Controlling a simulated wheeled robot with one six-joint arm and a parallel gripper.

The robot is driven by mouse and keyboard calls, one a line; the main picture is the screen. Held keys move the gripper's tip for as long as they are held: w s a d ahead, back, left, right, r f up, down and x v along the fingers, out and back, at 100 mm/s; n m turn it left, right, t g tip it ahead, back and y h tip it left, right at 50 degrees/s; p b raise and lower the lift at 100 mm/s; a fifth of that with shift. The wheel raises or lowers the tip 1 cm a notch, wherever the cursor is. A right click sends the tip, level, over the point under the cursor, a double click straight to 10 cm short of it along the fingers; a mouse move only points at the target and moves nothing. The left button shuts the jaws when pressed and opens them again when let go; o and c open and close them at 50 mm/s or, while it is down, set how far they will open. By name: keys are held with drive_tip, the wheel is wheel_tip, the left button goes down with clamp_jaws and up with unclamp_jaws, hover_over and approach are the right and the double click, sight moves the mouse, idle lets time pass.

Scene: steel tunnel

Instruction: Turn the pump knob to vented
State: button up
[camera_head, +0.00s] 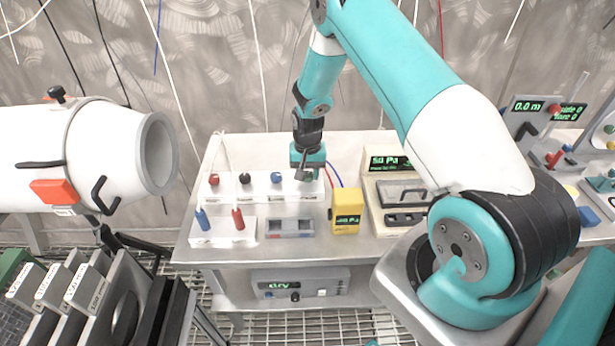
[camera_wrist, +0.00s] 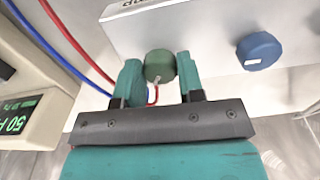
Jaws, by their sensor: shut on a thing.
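A long white block (camera_head: 262,185) on the bench carries a row of knobs: red (camera_head: 214,180), black (camera_head: 245,179) and blue (camera_head: 276,178). A green knob (camera_wrist: 160,64) stands at the end of the row, and my gripper hides it in the head view. My gripper (camera_head: 308,172) points down at this right end. In the wrist view my gripper (camera_wrist: 159,78) has its teal fingers on both sides of the green knob, shut on it. The green knob has a small pale mark toward my gripper. A dark label on the block is cut off, so I cannot read it.
A yellow meter (camera_head: 346,211) and a beige gauge box (camera_head: 388,162) reading 50 Pa stand right of the block, with red and blue cables (camera_wrist: 70,45) close by. A grey box (camera_head: 300,283) showing "dry" sits on the lower shelf. A white cylinder (camera_head: 80,155) is at left.

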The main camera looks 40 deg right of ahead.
sight(308, 174)
drive_tip(key=n+b, duration=0.1)
drive_tip(key=n, duration=0.2)
drive_tip(key=shift+n, duration=0.3)
drive_tip(key=shift+n+b, duration=0.8)
drive_tip(key=shift+n, duration=0.9)
drive_tip(key=o, duration=0.9)
wheel_tip(308, 174, up, 18)
drive_tip(key=b, duration=0.2)
drive_tip(key=shift+f+b, duration=0.25)
drive_tip(key=shift+b, duration=0.05)
